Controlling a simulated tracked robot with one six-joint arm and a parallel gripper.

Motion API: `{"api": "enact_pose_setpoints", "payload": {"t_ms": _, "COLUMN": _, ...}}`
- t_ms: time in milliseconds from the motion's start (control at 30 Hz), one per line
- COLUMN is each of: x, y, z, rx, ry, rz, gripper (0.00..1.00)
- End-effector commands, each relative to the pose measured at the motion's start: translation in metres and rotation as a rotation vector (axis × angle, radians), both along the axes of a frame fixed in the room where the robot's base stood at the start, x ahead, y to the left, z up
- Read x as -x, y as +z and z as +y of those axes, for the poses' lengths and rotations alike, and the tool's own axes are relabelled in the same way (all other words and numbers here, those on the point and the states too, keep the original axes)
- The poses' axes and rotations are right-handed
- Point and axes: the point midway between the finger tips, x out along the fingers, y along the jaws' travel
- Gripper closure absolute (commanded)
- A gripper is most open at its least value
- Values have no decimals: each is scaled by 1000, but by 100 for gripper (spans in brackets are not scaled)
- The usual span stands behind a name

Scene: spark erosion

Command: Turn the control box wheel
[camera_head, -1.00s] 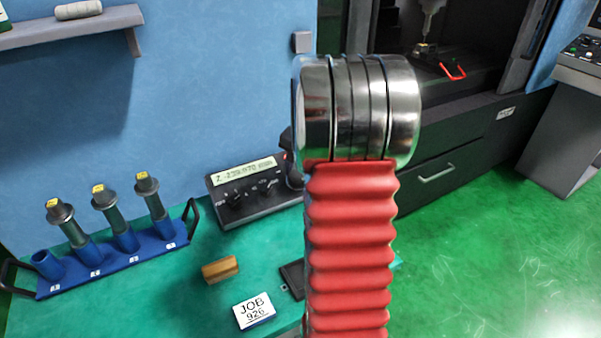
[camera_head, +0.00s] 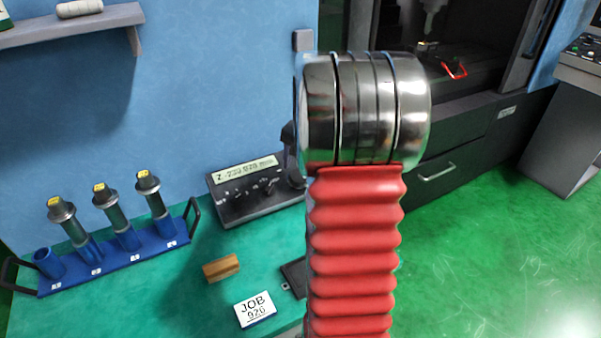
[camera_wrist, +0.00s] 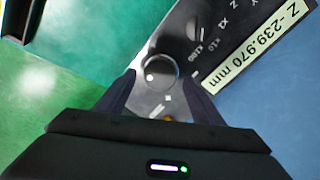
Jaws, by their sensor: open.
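The control box (camera_head: 240,208) is dark, with a lit display and several knobs, on the green bench against the blue wall in the head view. In the wrist view, the control box (camera_wrist: 203,62) shows upside down, its display (camera_wrist: 266,56) reading Z -239.970 mm. The round wheel (camera_wrist: 162,72) with a shiny knob lies between the fingertips of my gripper (camera_wrist: 159,80). My gripper is open, one finger on each side of the wheel; I cannot tell whether they touch it.
A blue rack (camera_head: 120,262) with several tool holders stands left on the bench. A brown block (camera_head: 221,268) and a JOB 926 card (camera_head: 255,309) lie in front of the box. A dark machine (camera_head: 455,150) stands behind right. The green floor at right is open.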

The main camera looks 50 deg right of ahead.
Motion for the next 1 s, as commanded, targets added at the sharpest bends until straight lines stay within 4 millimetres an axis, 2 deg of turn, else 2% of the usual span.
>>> {"api": "enact_pose_setpoints", "payload": {"t_ms": 400, "x": 21, "y": 70, "z": 8, "rx": 2, "ry": 0, "rz": -1, "gripper": 39}}
{"api": "enact_pose_setpoints", "payload": {"t_ms": 600, "x": 30, "y": 98, "z": 12, "rx": -1, "ry": -1, "rz": 1, "gripper": 39}}
{"api": "enact_pose_setpoints", "payload": {"t_ms": 767, "x": 34, "y": 109, "z": 14, "rx": -2, "ry": -1, "rz": 2, "gripper": 39}}
{"api": "enact_pose_setpoints", "payload": {"t_ms": 1000, "x": 35, "y": 110, "z": 14, "rx": -1, "ry": 0, "rz": 2, "gripper": 39}}
